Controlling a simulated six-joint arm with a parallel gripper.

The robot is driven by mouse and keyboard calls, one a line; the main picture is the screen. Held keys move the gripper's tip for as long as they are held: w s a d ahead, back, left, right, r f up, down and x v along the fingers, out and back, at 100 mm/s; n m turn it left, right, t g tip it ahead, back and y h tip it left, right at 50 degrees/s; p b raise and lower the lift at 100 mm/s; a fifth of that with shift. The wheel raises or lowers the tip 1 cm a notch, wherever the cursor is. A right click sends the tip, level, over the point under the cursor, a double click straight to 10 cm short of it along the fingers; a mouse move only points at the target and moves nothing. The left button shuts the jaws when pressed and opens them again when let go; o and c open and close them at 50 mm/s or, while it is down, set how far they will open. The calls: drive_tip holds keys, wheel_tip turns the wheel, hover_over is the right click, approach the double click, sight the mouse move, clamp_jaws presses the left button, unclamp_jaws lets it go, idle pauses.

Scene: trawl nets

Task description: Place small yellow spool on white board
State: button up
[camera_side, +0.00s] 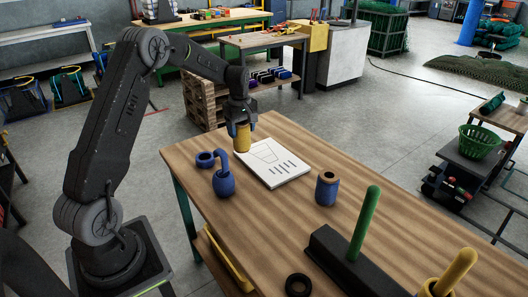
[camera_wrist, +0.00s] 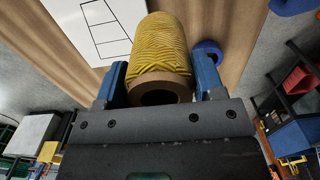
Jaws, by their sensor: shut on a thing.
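My gripper (camera_side: 240,115) is shut on a small yellow spool (camera_side: 243,138) and holds it upright near the far left corner of the table. In the wrist view the yellow spool (camera_wrist: 163,52) sits between the two blue fingers of my gripper (camera_wrist: 160,80), its hollow core end facing the camera. The white board (camera_side: 277,164) lies flat on the table, close to the right of the held spool in the side view. Black lines are drawn on the board; part of it shows in the wrist view (camera_wrist: 97,28). The exact gap between spool and board is hard to tell.
A black block with a green peg (camera_side: 364,224) and a black ring (camera_side: 298,285) are nearer the front.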

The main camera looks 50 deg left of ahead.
drive_tip(key=shift+w+d+f, duration=0.7)
drive_tip(key=shift+w+f, duration=0.15)
drive_tip(key=shift+f, duration=0.5)
drive_tip(key=shift+w+d+f, duration=0.75)
drive_tip(key=shift+w+f, duration=0.15)
drive_tip(key=shift+f, duration=0.4)
drive_tip(key=shift+w+d+f, duration=0.7)
drive_tip(key=shift+w+f, duration=0.15)
drive_tip(key=shift+f, duration=0.5)
drive_tip(key=shift+f, duration=0.15)
drive_tip(key=o, duration=1)
